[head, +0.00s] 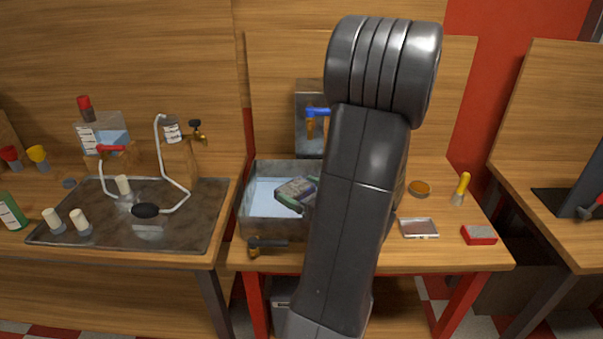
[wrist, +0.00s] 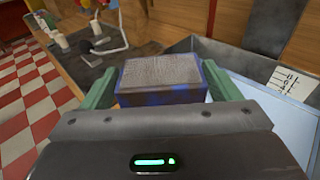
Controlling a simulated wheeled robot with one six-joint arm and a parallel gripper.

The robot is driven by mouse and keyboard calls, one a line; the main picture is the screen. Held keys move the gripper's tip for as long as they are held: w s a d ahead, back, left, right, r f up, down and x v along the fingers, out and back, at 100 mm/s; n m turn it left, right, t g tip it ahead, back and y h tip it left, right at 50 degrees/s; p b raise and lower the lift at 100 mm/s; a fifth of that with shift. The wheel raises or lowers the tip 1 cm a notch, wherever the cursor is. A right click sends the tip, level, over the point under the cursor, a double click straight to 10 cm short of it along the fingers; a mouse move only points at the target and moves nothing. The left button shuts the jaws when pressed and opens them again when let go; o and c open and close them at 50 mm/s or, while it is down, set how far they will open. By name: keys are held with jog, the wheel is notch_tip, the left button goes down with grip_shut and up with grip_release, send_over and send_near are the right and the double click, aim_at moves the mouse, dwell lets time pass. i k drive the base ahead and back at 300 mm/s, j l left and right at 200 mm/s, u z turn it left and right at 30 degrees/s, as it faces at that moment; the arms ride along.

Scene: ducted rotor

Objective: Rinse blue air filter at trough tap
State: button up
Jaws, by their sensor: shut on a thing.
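The air filter (wrist: 160,78) has a blue frame and a grey meshed face, and my gripper (wrist: 160,95) is shut on it with green fingers at both sides. In the head view my gripper (head: 297,190) is over the metal trough (head: 246,205), and my arm hides part of the trough and most of the filter. The trough also shows in the wrist view (wrist: 240,62), with pale blue water or a pale floor inside. The tap (head: 318,112) has a blue handle and a brass body, and stands above the trough's back. I cannot see water running from it.
A black-handled drain valve (head: 266,245) sticks out at the trough's front. A small metal tray (head: 418,228), a red box (head: 479,235), a yellow-handled brush (head: 462,188) and a round amber dish (head: 420,188) lie right of my arm. The left bench holds a dark tray (head: 190,225) with bottles and tubing.

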aim_at(310, 111)
jog(key=k+l, duration=0.45)
jog(key=l, duration=0.25)
jog(key=k+l, duration=0.25)
jog(key=l, duration=0.15)
